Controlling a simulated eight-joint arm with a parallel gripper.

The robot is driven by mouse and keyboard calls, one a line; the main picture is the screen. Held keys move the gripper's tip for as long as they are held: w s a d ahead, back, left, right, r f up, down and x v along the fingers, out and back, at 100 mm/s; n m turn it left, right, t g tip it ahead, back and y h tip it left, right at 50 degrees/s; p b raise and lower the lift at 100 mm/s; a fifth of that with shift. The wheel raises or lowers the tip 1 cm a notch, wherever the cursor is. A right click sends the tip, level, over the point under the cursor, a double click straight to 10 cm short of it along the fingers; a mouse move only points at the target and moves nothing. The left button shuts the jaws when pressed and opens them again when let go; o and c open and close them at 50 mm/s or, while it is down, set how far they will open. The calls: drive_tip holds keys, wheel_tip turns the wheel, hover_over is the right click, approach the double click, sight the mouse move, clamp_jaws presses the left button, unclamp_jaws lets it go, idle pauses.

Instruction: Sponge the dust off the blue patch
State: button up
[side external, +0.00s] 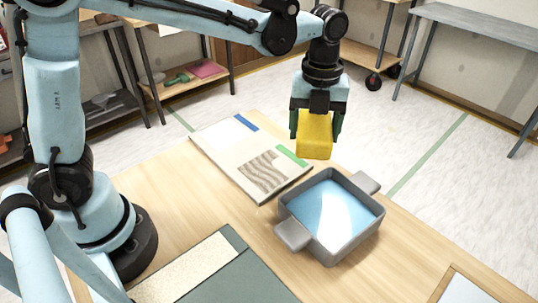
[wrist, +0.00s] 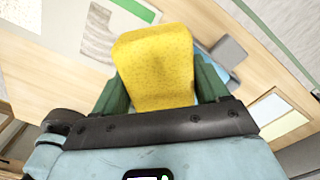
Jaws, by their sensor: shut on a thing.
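A yellow sponge (side external: 314,134) is held in my gripper (side external: 316,130), raised in the air above the table near the far edge. It fills the middle of the wrist view (wrist: 155,68) between the green fingers. The blue patch (side external: 246,122) is a small strip at the far end of a pale board (side external: 215,140) lying on the table. My gripper is to the right of the board, apart from it. A brown-grey wavy mark (side external: 262,171) and a green strip (side external: 292,155) are on the near part of the board. Dust on the blue patch is too small to tell.
A grey two-handled tub (side external: 290,235) with light-blue liquid (side external: 335,208) stands just below and right of my gripper. A dark green mat (side external: 245,283) with a beige sheet (side external: 190,268) lies at the front. A framed pale panel (side external: 460,290) is at the lower right.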

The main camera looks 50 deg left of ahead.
drive_tip(key=s+a+f+n, duration=0.1)
drive_tip(key=s+a+n, duration=0.2)
drive_tip(key=a+n, duration=1.1)
drive_tip(key=s+a+n, duration=0.3)
drive_tip(key=a+n, duration=1)
drive_tip(key=a, duration=0.6)
drive_tip(key=shift+a+f+n, duration=0.35)
drive_tip(key=shift+a+n, duration=0.05)
wheel_tip(320, 180, down, 6)
drive_tip(key=shift+f, duration=0.25)
